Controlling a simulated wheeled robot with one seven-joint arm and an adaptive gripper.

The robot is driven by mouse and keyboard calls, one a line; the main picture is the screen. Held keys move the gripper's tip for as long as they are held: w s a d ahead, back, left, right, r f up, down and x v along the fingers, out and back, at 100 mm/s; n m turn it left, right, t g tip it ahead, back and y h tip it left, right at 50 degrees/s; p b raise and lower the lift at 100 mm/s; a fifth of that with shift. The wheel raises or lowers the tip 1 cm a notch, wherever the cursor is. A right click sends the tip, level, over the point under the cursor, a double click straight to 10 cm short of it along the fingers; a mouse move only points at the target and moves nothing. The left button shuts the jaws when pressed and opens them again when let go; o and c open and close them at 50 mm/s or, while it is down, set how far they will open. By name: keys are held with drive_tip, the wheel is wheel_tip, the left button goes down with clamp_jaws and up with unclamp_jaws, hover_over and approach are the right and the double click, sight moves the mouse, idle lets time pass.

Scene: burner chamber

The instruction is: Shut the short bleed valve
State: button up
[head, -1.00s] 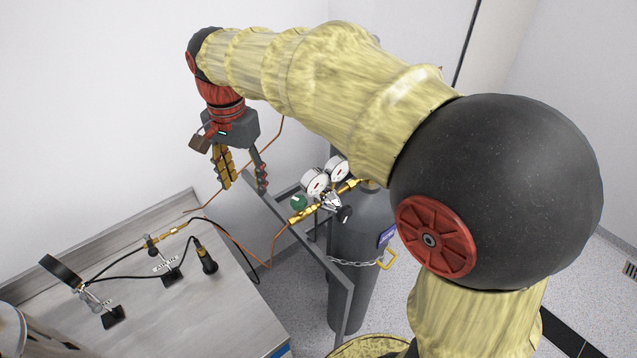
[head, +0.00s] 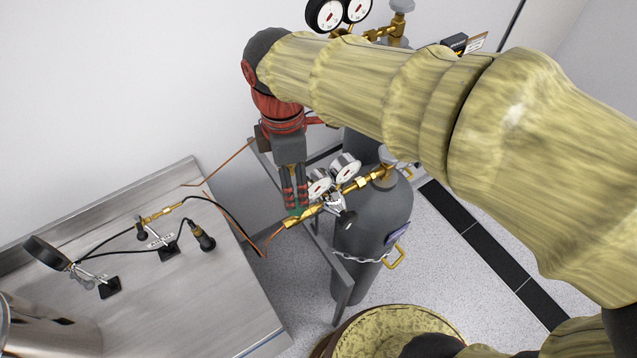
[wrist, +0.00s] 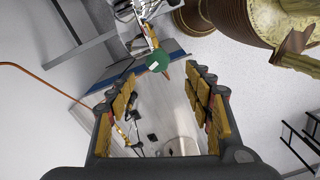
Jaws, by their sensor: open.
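A green round knob (head: 297,212) sits on the brass outlet line (head: 322,206) of the regulator on the shorter grey cylinder (head: 372,232). I take it for the short bleed valve; its setting cannot be read. My gripper (head: 297,203) points down above it, and the fingers hide much of the knob in the head view. In the wrist view the jaws (wrist: 161,80) are open and empty. The green knob (wrist: 158,61) shows between and beyond the fingertips, near the upper middle. I cannot tell whether any finger touches it.
Two gauges (head: 333,175) and a black knob (head: 346,219) sit close beside the fingers. Another gauge pair (head: 338,12) stands behind, at the top. A metal bench (head: 205,300) with hoses and clamps lies left. A chain (head: 362,258) crosses the shorter cylinder.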

sight(296, 204)
drive_tip(key=shift+w+d+f+n, duration=0.1)
drive_tip(key=shift+w+d+n, duration=0.15)
drive_tip(key=shift+n, duration=1.55)
drive_tip(key=shift+s+a+n, duration=0.1)
drive_tip(key=shift+a+n, duration=0.15)
drive_tip(key=shift+n, duration=0.65)
drive_tip(key=shift+f+p, duration=0.65)
drive_tip(key=shift+f, duration=3.2)
drive_tip(key=shift+c, duration=0.5)
drive_tip(key=c, duration=1)
